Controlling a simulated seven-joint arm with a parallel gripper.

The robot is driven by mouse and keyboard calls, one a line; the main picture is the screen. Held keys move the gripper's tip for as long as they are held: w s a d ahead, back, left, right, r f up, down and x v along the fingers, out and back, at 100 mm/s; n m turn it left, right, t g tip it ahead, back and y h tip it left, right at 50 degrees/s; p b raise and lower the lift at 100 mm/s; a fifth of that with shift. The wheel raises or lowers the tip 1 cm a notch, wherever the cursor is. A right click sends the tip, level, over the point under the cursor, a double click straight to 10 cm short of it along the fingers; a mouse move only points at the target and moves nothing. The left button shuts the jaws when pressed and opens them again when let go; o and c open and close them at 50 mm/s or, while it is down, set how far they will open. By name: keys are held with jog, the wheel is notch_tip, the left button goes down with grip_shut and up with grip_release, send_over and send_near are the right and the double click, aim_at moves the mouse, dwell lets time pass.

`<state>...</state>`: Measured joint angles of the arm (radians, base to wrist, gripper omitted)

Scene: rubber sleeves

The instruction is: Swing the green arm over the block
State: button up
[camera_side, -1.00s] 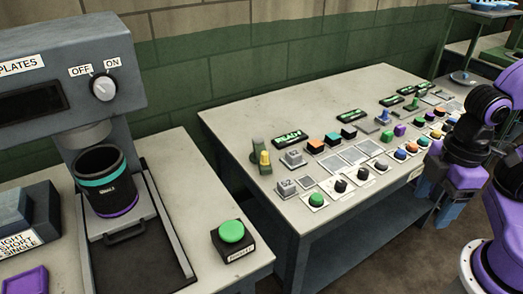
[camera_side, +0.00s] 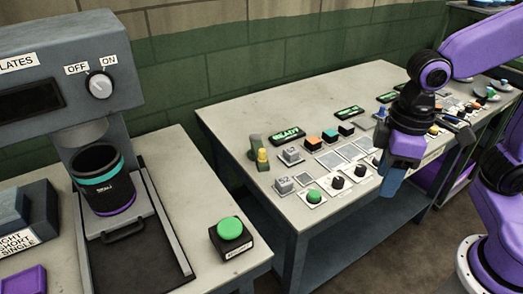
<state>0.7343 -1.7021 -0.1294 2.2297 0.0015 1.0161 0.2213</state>
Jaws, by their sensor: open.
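A green upright piece (camera_side: 254,142) with a yellow knob (camera_side: 262,156) stands at the left end of the panel table; it looks like the green arm. Two grey blocks sit to its right: one at the back (camera_side: 291,155) and one marked S2 (camera_side: 285,186) nearer the front edge. I cannot tell which is the task's block. My gripper (camera_side: 392,184) hangs pointing down over the table's front edge, well to the right of the green piece and the blocks. It is open, touches neither of them, and its far finger is hidden.
Flat grey plates (camera_side: 335,159), orange and black blocks and a row of knobs (camera_side: 336,183) lie between my gripper and the green piece. A green button (camera_side: 231,228) and a dark cup (camera_side: 101,186) under a machine stand on the left bench. The panel table's back left is bare.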

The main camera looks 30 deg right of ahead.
jog(key=w+a+r+m, duration=0.2)
jog(key=w+a+m, duration=0.2)
jog(key=w, duration=0.4)
jog(key=w+a+r+m, duration=0.1)
jog(key=w+a+m, duration=0.25)
jog(key=w, duration=0.45)
jog(key=m, duration=1)
send_near(262, 150)
jog(key=f, duration=1)
jog(key=shift+a+f, duration=0.1)
jog(key=shift+a, duration=0.1)
grip_shut()
